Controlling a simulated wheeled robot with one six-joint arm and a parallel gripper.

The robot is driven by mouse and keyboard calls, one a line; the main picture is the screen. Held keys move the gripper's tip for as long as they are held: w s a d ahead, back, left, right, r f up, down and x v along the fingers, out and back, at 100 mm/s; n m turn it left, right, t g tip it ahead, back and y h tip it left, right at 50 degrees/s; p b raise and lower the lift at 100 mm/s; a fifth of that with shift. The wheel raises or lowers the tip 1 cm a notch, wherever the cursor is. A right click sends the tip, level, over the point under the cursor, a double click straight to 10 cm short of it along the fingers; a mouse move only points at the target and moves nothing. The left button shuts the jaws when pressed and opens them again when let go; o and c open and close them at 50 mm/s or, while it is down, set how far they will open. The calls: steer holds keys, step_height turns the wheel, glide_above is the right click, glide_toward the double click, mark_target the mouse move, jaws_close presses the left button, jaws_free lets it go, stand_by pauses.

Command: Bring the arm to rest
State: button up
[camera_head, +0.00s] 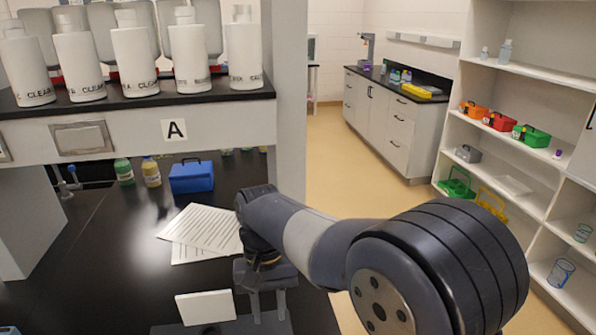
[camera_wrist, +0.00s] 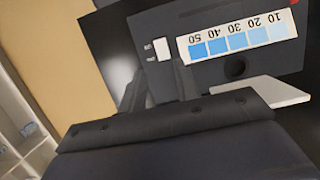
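My arm reaches across the right part of the head view, from the lower right to the black bench. My gripper (camera_head: 268,309) hangs at its end, pointing down over the bench's front edge area. Its two grey fingers stand apart with no object seen between them, so it looks open and empty.
A white block (camera_head: 205,307) lies left of my gripper. A dark device with a blue colour scale (camera_wrist: 237,36) shows in the wrist view. Paper sheets (camera_head: 203,232), a blue box (camera_head: 191,177) and bottles stand behind. A shelf (camera_head: 125,123) labelled A overhangs. Open floor (camera_head: 345,165) lies beyond.

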steer(key=x, duration=1.1)
steer(key=shift+r+t+b, duration=0.1)
steer(key=shift+t+b, duration=0.35)
steer(key=shift+t, duration=0.05)
steer(key=shift+s, duration=0.1)
steer(key=shift+r+p, duration=0.15)
steer(key=shift+p, duration=0.25)
